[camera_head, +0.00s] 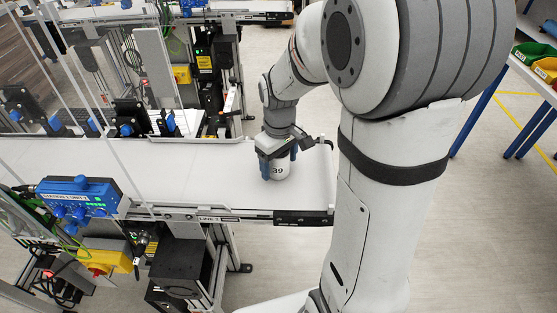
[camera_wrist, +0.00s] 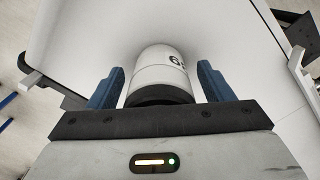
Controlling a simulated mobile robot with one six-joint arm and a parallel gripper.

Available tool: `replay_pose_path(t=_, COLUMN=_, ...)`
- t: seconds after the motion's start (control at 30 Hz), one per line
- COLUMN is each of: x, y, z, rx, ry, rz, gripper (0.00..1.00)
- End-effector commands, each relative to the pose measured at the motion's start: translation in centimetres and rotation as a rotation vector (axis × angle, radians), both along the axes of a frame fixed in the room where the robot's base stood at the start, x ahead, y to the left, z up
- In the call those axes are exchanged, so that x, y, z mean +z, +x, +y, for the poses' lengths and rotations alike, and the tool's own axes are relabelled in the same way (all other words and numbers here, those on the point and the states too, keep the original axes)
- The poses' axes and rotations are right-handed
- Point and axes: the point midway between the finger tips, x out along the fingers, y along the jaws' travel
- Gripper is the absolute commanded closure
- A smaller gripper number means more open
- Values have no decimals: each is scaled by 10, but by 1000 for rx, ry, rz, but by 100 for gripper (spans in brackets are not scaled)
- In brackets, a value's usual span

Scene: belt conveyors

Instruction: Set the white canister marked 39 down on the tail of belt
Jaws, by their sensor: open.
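In the wrist view the canister (camera_wrist: 160,72) lies between the two blue fingers, with a gap on each side. Part of its number shows at its right edge, and its dark end is nearest my gripper. My gripper (camera_head: 279,162) is over the canister with its blue fingers on either side. In the wrist view my gripper (camera_wrist: 160,85) is open and the fingers do not touch the canister.
A blue station box (camera_head: 78,197) sits at the belt's near side, left. Black devices with blue knobs (camera_head: 130,120) line the far side. A second conveyor (camera_head: 180,17) runs behind. A blue-legged table with bins (camera_head: 547,68) is at right. The belt left of the canister is clear.

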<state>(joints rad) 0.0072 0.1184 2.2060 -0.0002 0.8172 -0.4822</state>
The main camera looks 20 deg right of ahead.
Motion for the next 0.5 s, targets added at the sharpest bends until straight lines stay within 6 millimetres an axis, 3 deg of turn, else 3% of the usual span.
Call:
replay_pose_path(t=0.27, x=7, y=0, z=0, rx=-1, ry=0, rz=-1, gripper=26)
replay_pose_path(t=0.5, x=50, y=1, z=-1, rx=-1, ry=1, rz=-8, gripper=26)
